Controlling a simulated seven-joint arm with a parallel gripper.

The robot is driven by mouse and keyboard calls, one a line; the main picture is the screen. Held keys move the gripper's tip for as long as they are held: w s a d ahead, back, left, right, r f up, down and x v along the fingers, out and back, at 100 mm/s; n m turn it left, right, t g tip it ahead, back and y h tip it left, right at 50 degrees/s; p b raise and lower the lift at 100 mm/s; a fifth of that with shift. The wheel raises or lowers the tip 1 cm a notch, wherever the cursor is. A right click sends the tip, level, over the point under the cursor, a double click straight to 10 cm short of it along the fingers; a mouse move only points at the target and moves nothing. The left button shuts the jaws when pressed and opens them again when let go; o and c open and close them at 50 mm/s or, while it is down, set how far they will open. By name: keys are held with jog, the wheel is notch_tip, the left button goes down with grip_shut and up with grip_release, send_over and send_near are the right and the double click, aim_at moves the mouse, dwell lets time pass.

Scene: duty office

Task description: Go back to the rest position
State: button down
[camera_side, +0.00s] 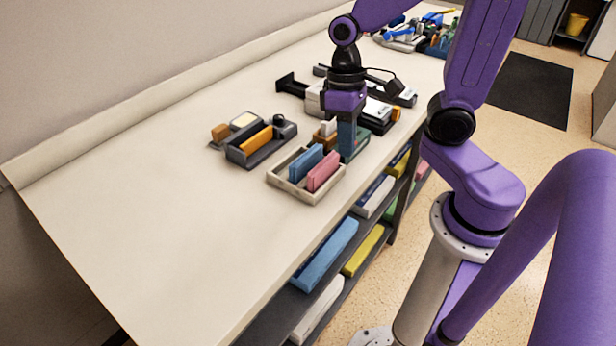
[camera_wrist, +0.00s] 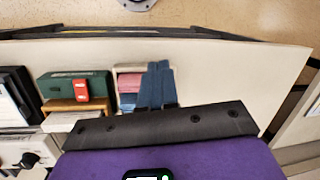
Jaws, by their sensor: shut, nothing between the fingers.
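My gripper (camera_side: 346,153) points down over the long pale counter (camera_side: 150,220), just right of a small pale tray in the side view. Its two blue-grey fingers are together with nothing between them. They also show in the wrist view (camera_wrist: 158,68), in front of part of the tray. The tray (camera_side: 310,197) holds a blue block (camera_side: 305,162) and a pink block (camera_side: 323,172) standing side by side. I cannot tell whether the fingertips touch anything.
A dark tray (camera_side: 262,156) with an orange block lies to the left. A green box (camera_wrist: 75,86) lies close beside the fingers. Black and white office items crowd behind my gripper. Shelves (camera_side: 330,250) with coloured binders sit below the counter edge. The counter's near left is clear.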

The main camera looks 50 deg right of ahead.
jog(key=s+a+r+n+t+h, duration=0.1)
jog(key=s+a+n+t, duration=0.1)
jog(key=s+n, duration=0.7)
jog(key=shift+s+n, duration=0.4)
jog(key=shift+s, duration=0.1)
